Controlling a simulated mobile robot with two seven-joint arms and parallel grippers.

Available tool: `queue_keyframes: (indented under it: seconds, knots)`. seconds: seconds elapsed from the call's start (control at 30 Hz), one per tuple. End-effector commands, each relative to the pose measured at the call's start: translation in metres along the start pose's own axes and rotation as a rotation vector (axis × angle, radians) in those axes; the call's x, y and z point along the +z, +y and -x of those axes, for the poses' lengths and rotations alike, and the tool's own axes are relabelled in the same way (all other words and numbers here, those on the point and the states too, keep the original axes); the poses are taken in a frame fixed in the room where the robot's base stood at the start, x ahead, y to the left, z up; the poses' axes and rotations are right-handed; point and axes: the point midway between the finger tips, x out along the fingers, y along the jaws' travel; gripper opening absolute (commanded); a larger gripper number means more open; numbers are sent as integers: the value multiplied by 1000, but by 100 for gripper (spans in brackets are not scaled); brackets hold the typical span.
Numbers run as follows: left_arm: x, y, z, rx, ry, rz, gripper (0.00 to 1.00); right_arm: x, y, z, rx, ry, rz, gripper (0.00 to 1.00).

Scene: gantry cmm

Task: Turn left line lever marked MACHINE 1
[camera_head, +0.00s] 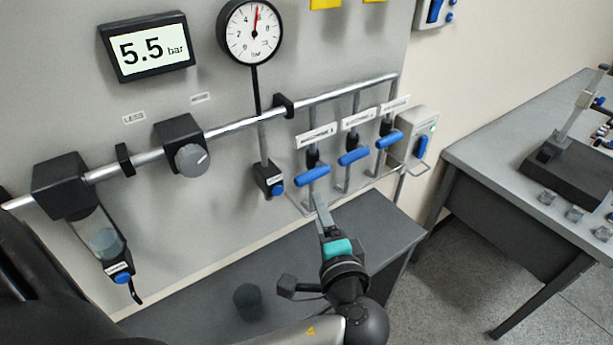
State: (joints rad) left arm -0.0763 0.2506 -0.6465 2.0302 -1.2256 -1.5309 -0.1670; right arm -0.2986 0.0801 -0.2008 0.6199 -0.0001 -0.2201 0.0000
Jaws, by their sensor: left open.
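Three blue levers hang on vertical drop lines below a horizontal pipe on the wall panel. The left line lever (312,175) is nearly horizontal in the picture, under a white label plate (316,136) too small to read surely. The middle lever (353,156) and the right lever (389,140) sit alike to its right. My left gripper (319,201) is just below the left lever, its fingers pointing up at it. I cannot tell whether the fingertips touch the lever. The gripper is open. My right gripper is not in view.
A pressure gauge (251,32), a 5.5 bar display (147,47), a grey regulator knob (191,157) and a filter bowl (103,240) are on the panel. A dark bench (381,228) lies below. A grey table (486,150) stands right.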

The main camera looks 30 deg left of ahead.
Motion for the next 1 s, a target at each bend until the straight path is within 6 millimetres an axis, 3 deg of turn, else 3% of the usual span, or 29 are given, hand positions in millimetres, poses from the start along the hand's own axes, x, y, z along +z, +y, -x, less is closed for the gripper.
queue_keyframes:
  seconds: [0.5,0.7,1.0]
  knots:
    - [1,-1,-108,0,-4,-1,61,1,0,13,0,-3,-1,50]
    - [1,0,-128,3,-2,0,61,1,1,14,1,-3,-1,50]
    - [1,1,-133,4,-1,2,61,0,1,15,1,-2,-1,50]
